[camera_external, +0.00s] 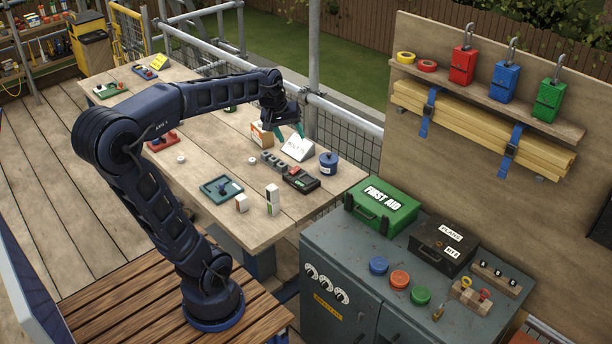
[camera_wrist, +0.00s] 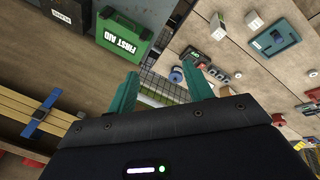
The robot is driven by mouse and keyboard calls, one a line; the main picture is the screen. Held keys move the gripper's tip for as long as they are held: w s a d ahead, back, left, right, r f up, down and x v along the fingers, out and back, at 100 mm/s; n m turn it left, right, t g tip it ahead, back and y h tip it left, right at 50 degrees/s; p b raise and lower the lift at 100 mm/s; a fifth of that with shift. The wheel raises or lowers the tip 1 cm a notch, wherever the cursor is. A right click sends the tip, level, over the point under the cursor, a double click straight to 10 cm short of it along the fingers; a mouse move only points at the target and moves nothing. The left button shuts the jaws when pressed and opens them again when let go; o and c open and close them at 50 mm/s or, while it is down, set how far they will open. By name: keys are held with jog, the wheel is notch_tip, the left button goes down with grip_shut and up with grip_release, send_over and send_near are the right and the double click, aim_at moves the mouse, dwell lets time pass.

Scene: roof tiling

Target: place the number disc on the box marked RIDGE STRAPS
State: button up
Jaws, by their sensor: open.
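My gripper (camera_external: 289,133) hangs over the back of the workbench, near a white wedge-shaped sign (camera_external: 298,148) and a small cardboard box (camera_external: 262,135). In the wrist view its two teal fingers (camera_wrist: 162,88) are spread apart with nothing between them. A small pale round piece (camera_external: 181,159) lies on the bench at the left, and another pale round piece (camera_external: 252,160) lies near the middle. I cannot make out a number on either. No label reading RIDGE STRAPS is legible in either view, so I cannot tell which box bears it.
A green first-aid case (camera_external: 383,206) and black case (camera_external: 442,243) stand on the grey cabinet (camera_external: 345,262).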

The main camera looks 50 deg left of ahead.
jog(key=s+d+f+m, duration=0.3)
jog(key=s+m, duration=0.1)
jog(key=s, duration=0.4)
jog(key=s+d+f+m, duration=0.3)
jog(key=s+d+m, duration=0.1)
jog(key=s, duration=0.4)
jog(key=shift+f+m+y, duration=0.3)
jog(key=shift+y, duration=0.1)
